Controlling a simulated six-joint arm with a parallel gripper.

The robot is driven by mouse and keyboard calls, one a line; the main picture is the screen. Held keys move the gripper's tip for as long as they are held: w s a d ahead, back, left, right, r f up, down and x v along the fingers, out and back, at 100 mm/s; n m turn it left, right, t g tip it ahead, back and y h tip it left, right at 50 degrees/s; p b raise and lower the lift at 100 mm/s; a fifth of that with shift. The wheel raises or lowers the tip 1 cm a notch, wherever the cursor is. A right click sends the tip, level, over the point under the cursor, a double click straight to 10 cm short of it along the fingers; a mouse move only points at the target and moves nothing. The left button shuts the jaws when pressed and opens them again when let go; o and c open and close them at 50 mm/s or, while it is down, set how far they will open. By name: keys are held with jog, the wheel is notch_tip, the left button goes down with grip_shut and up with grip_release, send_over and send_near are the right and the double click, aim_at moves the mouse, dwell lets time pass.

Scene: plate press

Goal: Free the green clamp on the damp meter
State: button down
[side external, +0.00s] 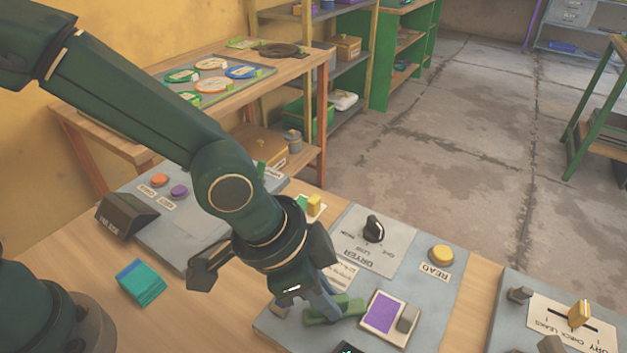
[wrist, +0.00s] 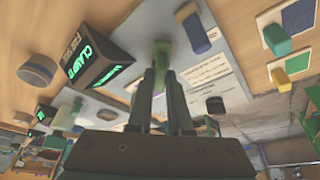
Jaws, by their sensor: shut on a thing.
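The green clamp (side external: 345,307) is a flat green lever on the grey panel of the damp meter (side external: 432,300), left of a purple pad (side external: 381,312). My gripper (side external: 322,303) reaches down onto the clamp from above and hides part of it. In the wrist view my gripper (wrist: 161,75) is shut on the green clamp (wrist: 161,52), which shows between the two dark fingertips. A black display (wrist: 95,62) with green lettering, beginning "CLAMP", stands left of the fingers there. The clamp's base and pivot are hidden.
On the panel are a black dryer dial (side external: 374,228), a yellow READ button (side external: 441,255) and a grey block (side external: 408,319) beside the pad. Another panel with a yellow lever (side external: 579,313) stands at the right. A teal block (side external: 141,282) lies on the bench at the left.

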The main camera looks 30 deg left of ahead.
jog(key=n, duration=0.2)
jog(key=n+t+y, duration=0.1)
jog(key=n, duration=0.1)
jog(key=n+y, duration=0.1)
jog(key=n, duration=0.2)
jog(key=shift+d+r+t, duration=0.1)
jog(key=shift+d+t, duration=0.15)
jog(key=shift+t, duration=0.05)
jog(key=n+y, duration=0.1)
jog(key=n, duration=0.2)
jog(key=n+y, duration=0.1)
jog(key=n, duration=0.2)
jog(key=shift+y, duration=0.4)
jog(key=shift+n, duration=0.4)
jog(key=c, duration=0.8)
grip_release()
jog(key=shift+c, duration=0.2)
jog(key=shift+v, duration=2.55)
jog(key=shift+w, duration=0.1)
